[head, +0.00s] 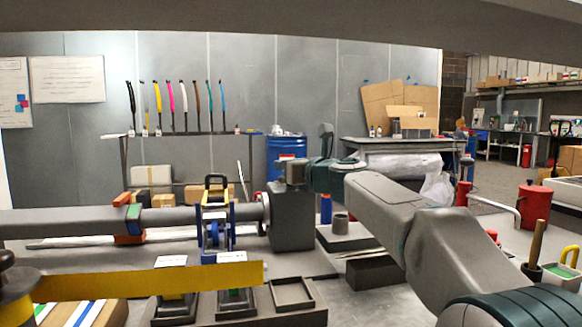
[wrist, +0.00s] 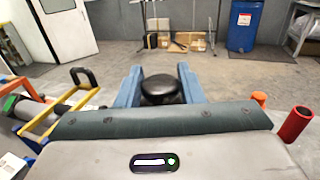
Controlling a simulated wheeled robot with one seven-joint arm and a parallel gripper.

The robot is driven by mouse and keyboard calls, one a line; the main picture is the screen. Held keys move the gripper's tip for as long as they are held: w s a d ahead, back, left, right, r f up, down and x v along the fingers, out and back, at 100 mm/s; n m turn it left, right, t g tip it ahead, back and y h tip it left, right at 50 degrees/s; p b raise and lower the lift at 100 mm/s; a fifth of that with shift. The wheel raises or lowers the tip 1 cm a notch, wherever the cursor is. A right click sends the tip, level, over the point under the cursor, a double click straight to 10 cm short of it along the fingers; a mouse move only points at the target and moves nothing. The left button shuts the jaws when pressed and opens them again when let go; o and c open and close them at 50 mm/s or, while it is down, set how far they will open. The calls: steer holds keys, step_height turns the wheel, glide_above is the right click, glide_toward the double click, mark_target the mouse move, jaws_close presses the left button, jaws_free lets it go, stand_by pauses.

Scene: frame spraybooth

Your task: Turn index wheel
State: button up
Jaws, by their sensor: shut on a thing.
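In the wrist view, my gripper (wrist: 160,84) has its two blue fingers on either side of a round black knob (wrist: 160,91) and is shut on it. In the head view, my gripper (head: 284,173) is at the top of a grey upright housing (head: 292,220), at the right end of the long grey tube (head: 60,222). A pale round disc with a red mark (head: 264,210), perhaps the index wheel, sits on the housing's left side. The knob cannot be made out in the head view. How it joins the wheel is hidden.
A blue clamp with a dark handle (head: 216,225) stands left of the housing. A yellow bar (head: 150,282) crosses the front left. A blue drum (head: 286,158) stands behind. A red cylinder (wrist: 297,124) is at the right of the wrist view. Open floor lies beyond the fingers.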

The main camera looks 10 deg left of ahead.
steer(key=shift+w+d+r+n+g+y+p, duration=0.15)
steer(key=shift+r+n+g+y+p, duration=0.1)
steer(key=shift+n+g+y+p, duration=0.65)
steer(key=n+g+y+p, duration=0.1)
steer(key=n+g+p, duration=0.1)
steer(key=g+p, duration=0.1)
steer(key=shift+r+y, duration=0.1)
steer(key=shift+y, duration=0.3)
steer(key=n+g+y+p, duration=0.1)
steer(key=n+g+p, duration=0.1)
steer(key=p, duration=0.3)
steer(key=shift+n+g, duration=0.3)
steer(key=shift+g, duration=0.6)
steer(key=shift+p, duration=0.35)
steer(key=shift+f+n+g+y+p, duration=0.3)
steer(key=shift+n+g+p, duration=0.25)
steer(key=shift+g, duration=0.25)
steer(key=o, duration=0.9)
steer(key=shift+o, duration=0.2)
steer(key=s+d+p, duration=0.1)
steer(key=s+d, duration=0.1)
steer(key=d, duration=1.1)
steer(key=shift+s+d, duration=0.2)
